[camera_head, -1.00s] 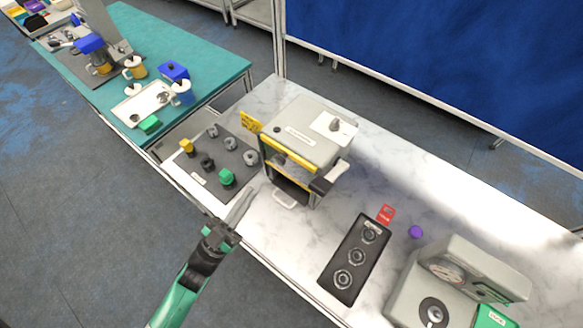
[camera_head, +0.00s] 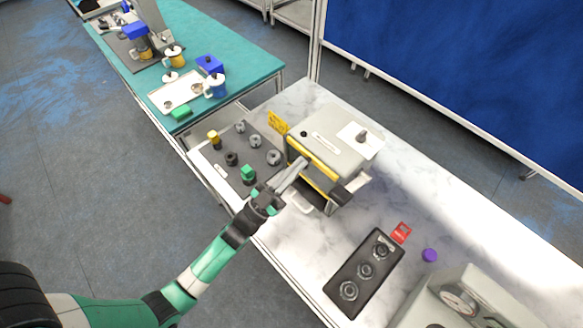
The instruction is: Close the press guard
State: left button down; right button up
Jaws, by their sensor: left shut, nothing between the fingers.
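The press (camera_head: 335,135) is a grey box on the white marble bench, with a yellow-edged guard (camera_head: 322,183) along its front. A dark opening shows below the yellow edge, partly hidden by my gripper. I cannot tell exactly how far the guard is raised. A pale handle (camera_head: 300,203) sticks out low at the front. My left gripper (camera_head: 298,168) is shut and empty, its fingertips just in front of the guard's yellow edge. I cannot tell whether they touch it. My right gripper is not in view.
A dark mat (camera_head: 240,150) with several knobs and a green part (camera_head: 248,173) lies left of the press. A black panel with dials (camera_head: 362,275), a red tag (camera_head: 401,232), a purple piece (camera_head: 430,255) and a grey gauge device (camera_head: 470,300) stand right.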

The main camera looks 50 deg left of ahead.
pick_arm(q)
jog(key=shift+f, duration=0.25)
notch_tip(320, 180, down, 12)
jog(key=b, duration=1.1)
jog(key=shift+r, duration=0.1)
notch_tip(320, 180, up, 5)
jog(key=p, duration=0.4)
jog(key=b+v, duration=0.2)
jog(key=v, duration=0.9)
jog(key=shift+d+f, duration=0.3)
jog(key=shift+w, duration=0.1)
